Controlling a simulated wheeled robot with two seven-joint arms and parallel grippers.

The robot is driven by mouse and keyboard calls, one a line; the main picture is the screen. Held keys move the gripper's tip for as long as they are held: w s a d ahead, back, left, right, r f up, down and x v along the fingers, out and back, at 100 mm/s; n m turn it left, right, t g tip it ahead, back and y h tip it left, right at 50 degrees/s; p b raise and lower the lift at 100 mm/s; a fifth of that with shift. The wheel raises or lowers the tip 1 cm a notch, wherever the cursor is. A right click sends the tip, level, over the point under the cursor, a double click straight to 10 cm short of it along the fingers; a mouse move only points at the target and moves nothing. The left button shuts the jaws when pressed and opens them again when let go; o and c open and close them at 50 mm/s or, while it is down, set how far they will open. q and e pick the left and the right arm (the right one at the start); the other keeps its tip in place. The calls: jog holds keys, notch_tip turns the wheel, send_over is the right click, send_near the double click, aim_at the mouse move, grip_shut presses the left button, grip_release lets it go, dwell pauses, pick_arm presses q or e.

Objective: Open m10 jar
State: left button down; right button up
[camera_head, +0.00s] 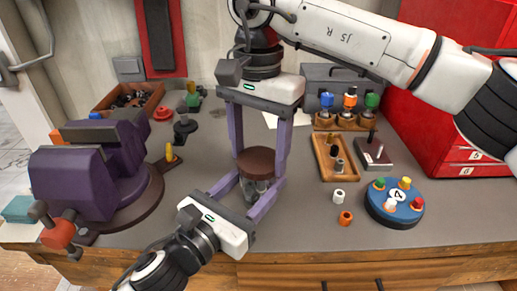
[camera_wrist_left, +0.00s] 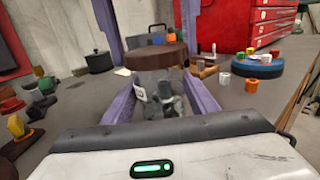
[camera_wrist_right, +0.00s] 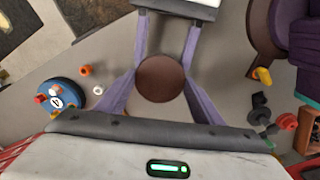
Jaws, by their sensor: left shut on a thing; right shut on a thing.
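A clear glass jar (camera_wrist_left: 158,88) with a round brown lid (camera_head: 256,161) stands upright on the grey table. Dark metal parts and a white label with a dark mark show through the glass in the left wrist view. My left gripper (camera_head: 252,196) comes from the front and is shut on the jar body, one purple finger on each side. My right gripper (camera_head: 258,160) points straight down from above and is shut on the lid, which shows from above in the right wrist view (camera_wrist_right: 160,79). The lid sits on top of the jar.
A purple vise (camera_head: 75,182) stands at the left. A wooden tray (camera_head: 325,160), a blue round disc with coloured pegs (camera_head: 394,212) and white and orange nuts (camera_head: 339,196) lie to the right. A red drawer cabinet (camera_head: 460,135) stands behind them.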

aim_at(259, 159)
jog(key=shift+r, duration=0.2)
jog(key=shift+r, duration=0.9)
jog(key=shift+r, duration=0.1)
jog(key=shift+r, duration=1.95)
pick_arm(q)
jog(key=c, duration=0.6)
grip_release()
jog(key=shift+c, duration=0.2)
